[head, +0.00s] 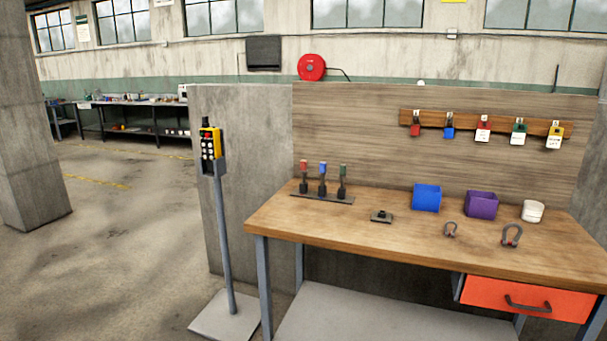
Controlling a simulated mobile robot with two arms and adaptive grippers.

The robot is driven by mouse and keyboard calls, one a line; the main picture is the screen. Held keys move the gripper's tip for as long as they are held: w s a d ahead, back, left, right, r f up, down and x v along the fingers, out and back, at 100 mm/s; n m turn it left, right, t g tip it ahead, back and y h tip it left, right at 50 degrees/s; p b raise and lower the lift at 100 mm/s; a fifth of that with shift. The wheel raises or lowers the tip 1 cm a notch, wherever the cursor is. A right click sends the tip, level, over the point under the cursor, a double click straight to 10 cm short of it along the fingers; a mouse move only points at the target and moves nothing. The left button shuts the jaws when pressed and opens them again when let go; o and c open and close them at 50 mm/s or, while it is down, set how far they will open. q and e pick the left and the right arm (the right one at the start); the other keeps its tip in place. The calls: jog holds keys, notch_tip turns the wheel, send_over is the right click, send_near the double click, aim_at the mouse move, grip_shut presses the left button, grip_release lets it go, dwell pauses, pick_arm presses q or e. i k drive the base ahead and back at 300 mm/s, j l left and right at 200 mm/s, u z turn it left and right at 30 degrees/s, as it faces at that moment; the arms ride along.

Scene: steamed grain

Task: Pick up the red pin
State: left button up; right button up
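A red-topped pin (304,168) stands upright at the left of a dark strip holder (330,198) on the left part of the wooden workbench (370,232). A blue-topped pin (323,170) and a green-topped pin (343,172) stand to its right in the same holder. Their lower parts are dark. Neither of my grippers shows in the head view.
Padlocks hang on a rail (460,119) behind.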

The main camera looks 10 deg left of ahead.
aim_at(304, 163)
jog(key=i+l+u, duration=0.1)
jog(key=i+u, duration=0.2)
jog(key=i, duration=0.3)
jog(key=i+l+u, duration=0.2)
jog(key=i+u, duration=0.15)
jog(key=i, duration=0.2)
